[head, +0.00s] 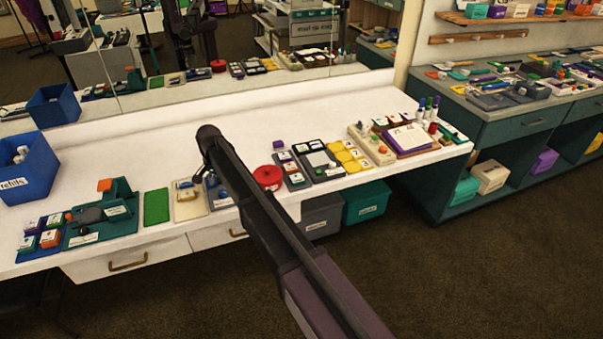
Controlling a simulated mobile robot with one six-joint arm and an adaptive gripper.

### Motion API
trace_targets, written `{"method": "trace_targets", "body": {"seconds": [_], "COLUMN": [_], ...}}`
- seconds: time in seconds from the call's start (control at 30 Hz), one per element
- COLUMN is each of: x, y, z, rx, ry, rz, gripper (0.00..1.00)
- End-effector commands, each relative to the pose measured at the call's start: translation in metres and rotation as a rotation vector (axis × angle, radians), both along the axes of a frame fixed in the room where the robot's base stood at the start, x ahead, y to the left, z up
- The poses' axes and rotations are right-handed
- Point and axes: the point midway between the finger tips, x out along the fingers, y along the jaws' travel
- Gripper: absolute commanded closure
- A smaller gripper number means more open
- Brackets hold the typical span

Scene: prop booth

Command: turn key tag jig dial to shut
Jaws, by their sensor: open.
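A teal jig (120,207) stands at the left of the white counter. It has a dark round dial-like part (88,215), an orange block (104,185) at its back and pale labels too small to read. I take it for the key tag jig, but cannot confirm this or tell the dial's setting. My gripper (201,177) points down above the counter, to the right of the jig and apart from it. It is small and dark here, open, with nothing visible between its fingers. My arm hides part of the counter's middle.
A green mat (156,207) and a cream tray (189,207) lie between jig and gripper. A blue "refills" bin (28,172) stands far left. A red round container (267,177) and several small trays line the front edge rightward.

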Motion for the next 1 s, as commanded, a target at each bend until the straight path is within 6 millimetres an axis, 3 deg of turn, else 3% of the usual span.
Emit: {"method": "trace_targets", "body": {"seconds": [1.0], "x": [0.000], "y": [0.001], "z": [0.089], "rx": [0.000], "ry": [0.000], "rz": [0.001], "gripper": [0.21]}}
